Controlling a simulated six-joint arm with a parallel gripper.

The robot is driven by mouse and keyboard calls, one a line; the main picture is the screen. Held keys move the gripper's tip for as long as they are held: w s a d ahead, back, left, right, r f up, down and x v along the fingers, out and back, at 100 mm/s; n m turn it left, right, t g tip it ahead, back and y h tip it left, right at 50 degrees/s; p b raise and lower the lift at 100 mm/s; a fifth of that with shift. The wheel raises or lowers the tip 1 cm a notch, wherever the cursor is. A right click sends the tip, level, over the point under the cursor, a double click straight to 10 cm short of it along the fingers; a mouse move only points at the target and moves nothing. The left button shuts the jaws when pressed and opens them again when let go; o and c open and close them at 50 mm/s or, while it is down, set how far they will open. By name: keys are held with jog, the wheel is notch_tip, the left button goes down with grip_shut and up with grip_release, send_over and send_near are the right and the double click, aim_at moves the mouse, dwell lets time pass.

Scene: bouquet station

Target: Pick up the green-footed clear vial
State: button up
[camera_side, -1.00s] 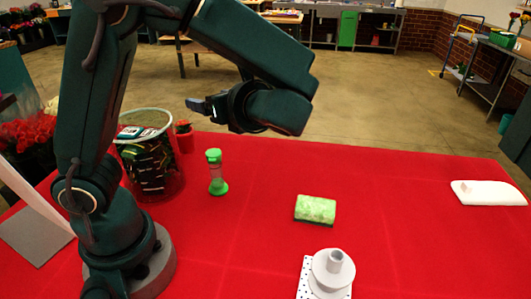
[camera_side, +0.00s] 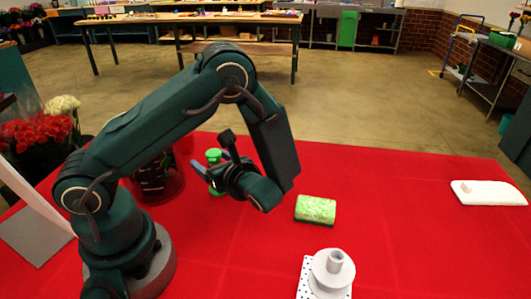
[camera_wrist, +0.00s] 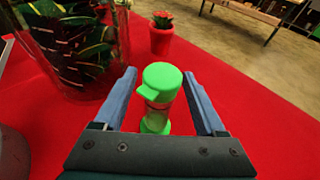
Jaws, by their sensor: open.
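The clear vial (camera_side: 214,157) with its green cap and green foot stands upright on the red table, partly hidden behind my gripper in the side view. In the wrist view the vial (camera_wrist: 161,84) shows its green cap with a spout and clear body between my fingers. My gripper (camera_side: 212,157) is open, its two blue fingers on either side of the vial. In the wrist view my gripper (camera_wrist: 163,90) shows a gap between each finger and the vial.

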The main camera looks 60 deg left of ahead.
jog(key=shift+a+f, duration=0.2)
jog(key=shift+a, duration=0.35)
grip_shut()
jog(key=shift+r, duration=0.15)
